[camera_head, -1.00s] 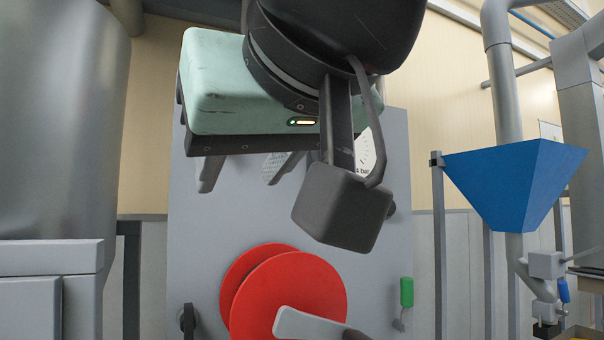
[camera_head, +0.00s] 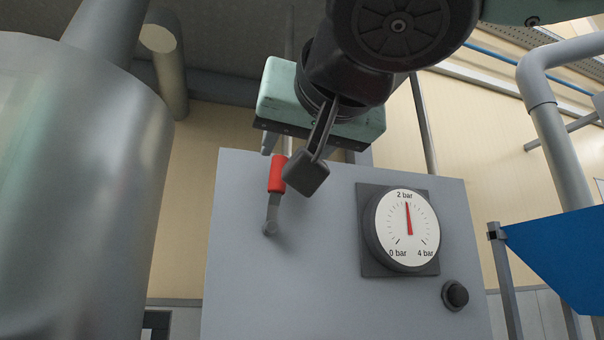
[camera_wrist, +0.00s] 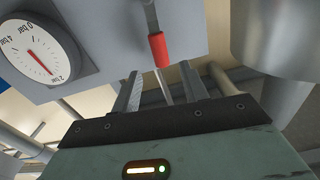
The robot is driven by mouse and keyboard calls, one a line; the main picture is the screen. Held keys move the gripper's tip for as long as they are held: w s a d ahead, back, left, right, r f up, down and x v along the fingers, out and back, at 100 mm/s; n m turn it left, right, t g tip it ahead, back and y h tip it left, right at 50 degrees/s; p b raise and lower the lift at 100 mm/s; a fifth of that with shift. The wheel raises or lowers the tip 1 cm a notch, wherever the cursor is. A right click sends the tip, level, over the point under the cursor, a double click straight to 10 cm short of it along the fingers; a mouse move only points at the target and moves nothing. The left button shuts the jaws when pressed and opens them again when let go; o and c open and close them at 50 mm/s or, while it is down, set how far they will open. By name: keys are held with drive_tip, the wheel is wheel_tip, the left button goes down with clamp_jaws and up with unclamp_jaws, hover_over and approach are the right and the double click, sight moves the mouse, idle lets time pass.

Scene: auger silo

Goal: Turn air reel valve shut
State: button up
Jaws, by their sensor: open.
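A lever valve with a red grip (camera_head: 277,175) is on the grey panel, its grip pointing up from a grey pivot at the lower end. It also shows in the wrist view (camera_wrist: 158,50), upper middle. My gripper (camera_wrist: 160,80) is open and empty. In the wrist view the red grip lies ahead of the gap between the fingers, and no contact shows. In the head view my gripper's body is above the panel's top edge, and my wrist parts hide most of the fingers.
A round pressure gauge (camera_head: 407,228) on the panel (camera_head: 320,270) reads about 2 bar. A black knob (camera_head: 455,295) is below it. A large grey tank (camera_head: 75,190) stands at left. A blue hopper (camera_head: 555,250) and pipes are at right.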

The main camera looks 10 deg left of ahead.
sight(275, 195)
drive_tip(key=p+x, duration=0.1)
drive_tip(key=x, duration=0.5)
drive_tip(key=shift+w, duration=0.1)
clamp_jaws()
